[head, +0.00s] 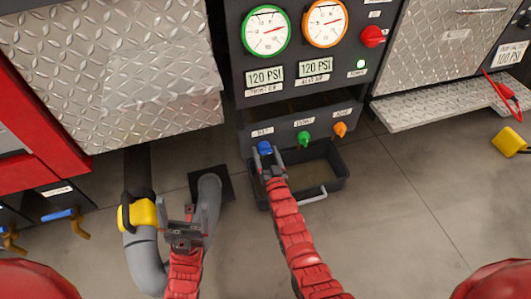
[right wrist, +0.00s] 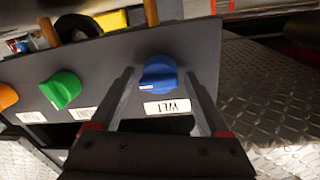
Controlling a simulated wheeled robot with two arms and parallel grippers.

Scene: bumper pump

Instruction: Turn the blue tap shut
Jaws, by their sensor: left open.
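The blue tap (head: 265,148) is the leftmost of three taps on the dark lower panel. In the right wrist view the blue tap (right wrist: 158,74) is a round knob with a white mark on its left side and a white label beside it. My right gripper (head: 270,160) is at the blue tap. Its two fingers (right wrist: 158,88) are apart, one on each side of the knob, with small gaps visible. My left gripper (head: 188,222) is open and empty, low in front of the grey hose, away from the tap.
A green tap (head: 304,138) and an orange tap (head: 340,129) sit to the right. A black tray (head: 335,185) lies on the floor under the panel. A grey hose (head: 147,262) with a yellow coupling (head: 140,214) is near my left gripper. A treadplate step (head: 450,102) juts out at right.

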